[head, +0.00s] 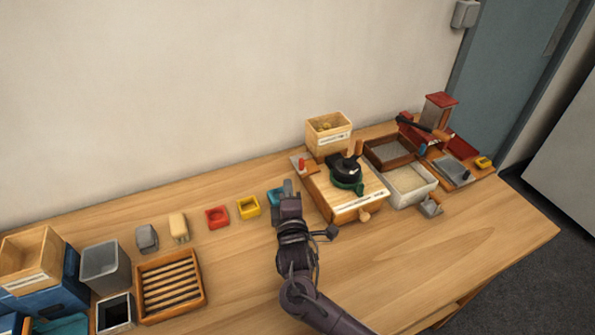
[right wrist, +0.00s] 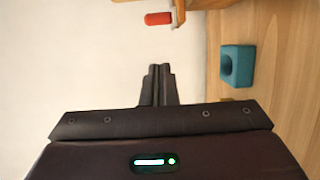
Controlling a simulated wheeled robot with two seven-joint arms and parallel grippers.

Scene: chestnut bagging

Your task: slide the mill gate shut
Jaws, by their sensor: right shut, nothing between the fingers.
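The mill is a pale wooden box (head: 343,198) with a black and green top piece (head: 347,172), standing right of centre on the table. At its left back corner a small red knob (head: 301,164) stands on a thin plate, which looks like the gate. In the right wrist view the red knob (right wrist: 158,18) is at the top, ahead of the fingers and apart from them. My right gripper (head: 288,186) is shut and empty, left of the mill and close to a teal block. It also shows in the right wrist view (right wrist: 157,72). My left gripper is not in view.
The teal holed block (right wrist: 238,65) is close to my right gripper. Yellow (head: 248,208) and red (head: 217,217) small trays lie to its left. A wooden box (head: 328,136) stands behind the mill, and a white-rimmed tray (head: 410,188) to its right. The front middle of the table is clear.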

